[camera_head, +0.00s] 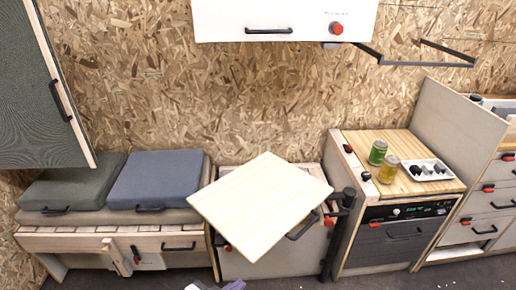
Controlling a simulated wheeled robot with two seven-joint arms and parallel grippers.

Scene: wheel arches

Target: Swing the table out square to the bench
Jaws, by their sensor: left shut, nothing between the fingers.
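The table (258,205) is a pale wooden top. It sits turned at a slant, its edges not parallel to the bench front, with one corner toward the bench and one toward the back wall. A dark post and swing arm (341,235) stand at its right side. The bench (110,216) is at the left, with a green-grey cushion (72,182) and a blue cushion (155,178). My left gripper (236,285) shows only in part at the bottom edge, below the table and apart from it. It is shut and empty. My right gripper is not in view.
A stove cabinet (400,222) right of the post carries a green can (378,153), a yellow can (389,170) and a white tray (427,170). A white cabinet (285,20) hangs above. A tall green door (40,90) is at upper left. Drawers (486,212) stand at far right.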

